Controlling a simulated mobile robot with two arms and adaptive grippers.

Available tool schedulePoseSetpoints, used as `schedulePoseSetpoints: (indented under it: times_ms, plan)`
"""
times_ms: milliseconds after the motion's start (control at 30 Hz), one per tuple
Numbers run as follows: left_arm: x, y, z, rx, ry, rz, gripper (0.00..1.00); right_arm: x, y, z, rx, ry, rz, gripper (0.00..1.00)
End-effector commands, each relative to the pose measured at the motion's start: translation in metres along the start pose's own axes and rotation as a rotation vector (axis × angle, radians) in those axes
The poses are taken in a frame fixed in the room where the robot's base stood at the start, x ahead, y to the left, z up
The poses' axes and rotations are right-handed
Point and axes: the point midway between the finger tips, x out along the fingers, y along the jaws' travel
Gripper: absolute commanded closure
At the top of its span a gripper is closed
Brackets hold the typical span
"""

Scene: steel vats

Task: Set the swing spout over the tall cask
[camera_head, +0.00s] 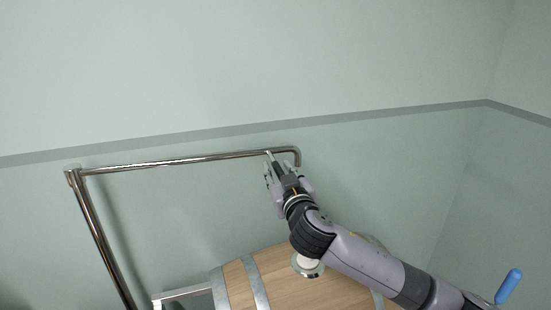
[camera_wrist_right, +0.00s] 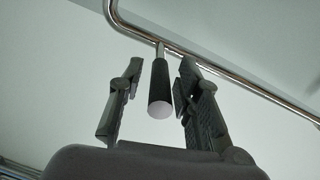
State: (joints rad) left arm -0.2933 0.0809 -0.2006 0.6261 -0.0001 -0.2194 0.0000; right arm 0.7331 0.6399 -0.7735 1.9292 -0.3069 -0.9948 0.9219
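The swing spout (camera_head: 180,159) is a shiny steel pipe with a long level arm from an upright at the left to a bent-down end at the right. A short dark handle (camera_wrist_right: 160,85) hangs from it, and the pipe (camera_wrist_right: 185,55) runs behind the handle in the right wrist view. My right gripper (camera_head: 281,174) is at the handle near the bent end. Its fingers are apart on either side of the handle, with a clear gap on the left and a small one or contact on the right. A wooden cask (camera_head: 290,292) with steel hoops is below. My left gripper is out of view.
A white fitting with a steel flange (camera_head: 309,268) shows at the cask, partly behind my right arm. A metal frame (camera_head: 183,293) stands left of the cask. A blue rounded piece (camera_head: 508,286) is at lower right. Pale green walls lie behind.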

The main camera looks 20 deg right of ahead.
Motion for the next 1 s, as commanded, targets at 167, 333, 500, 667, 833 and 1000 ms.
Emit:
schedulePoseSetpoints:
  times_ms: [167, 333, 500, 667, 833, 1000]
  plan:
    - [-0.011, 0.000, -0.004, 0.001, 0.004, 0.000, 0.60, 0.022, 0.001, -0.002, -0.001, -0.001, 0.001, 0.69]
    - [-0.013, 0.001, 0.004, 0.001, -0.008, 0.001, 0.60, 0.032, 0.000, -0.001, 0.000, 0.000, 0.001, 0.69]
    - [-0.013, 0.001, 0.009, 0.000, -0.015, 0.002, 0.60, 0.034, 0.000, 0.000, 0.000, 0.000, 0.000, 0.69]
    - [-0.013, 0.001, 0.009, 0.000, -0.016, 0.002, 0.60, 0.034, 0.000, 0.000, 0.000, 0.000, 0.000, 0.70]
    - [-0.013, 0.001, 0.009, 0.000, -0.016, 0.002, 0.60, 0.033, 0.000, 0.000, -0.001, 0.000, 0.000, 0.81]
    - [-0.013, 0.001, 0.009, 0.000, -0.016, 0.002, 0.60, 0.033, 0.000, 0.000, -0.001, 0.000, 0.000, 0.93]
